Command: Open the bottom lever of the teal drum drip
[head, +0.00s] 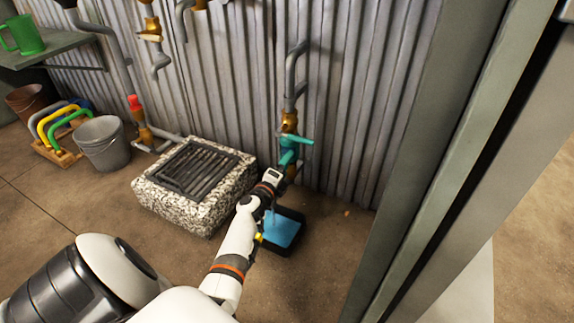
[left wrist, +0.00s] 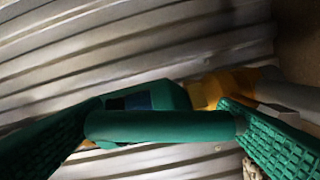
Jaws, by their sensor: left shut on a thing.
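A teal and brass tap (head: 289,140) stands on a grey pipe against the corrugated wall in the head view. A teal lever (head: 300,140) sticks out to the right near its top. My left gripper (head: 284,166) is at the lower part of the tap and hides much of it. In the left wrist view a teal lever bar (left wrist: 160,127) lies across between the two green ribbed fingers, and the gripper is shut on it. Brass (left wrist: 208,90) shows behind the bar. My right gripper is not in view.
A black tray of blue water (head: 285,232) lies on the floor below the tap. A stone block with a grate (head: 195,190) stands to its left. A grey bucket (head: 102,143) and a red-topped pipe (head: 134,103) are further left. A grey post (head: 420,150) stands at right.

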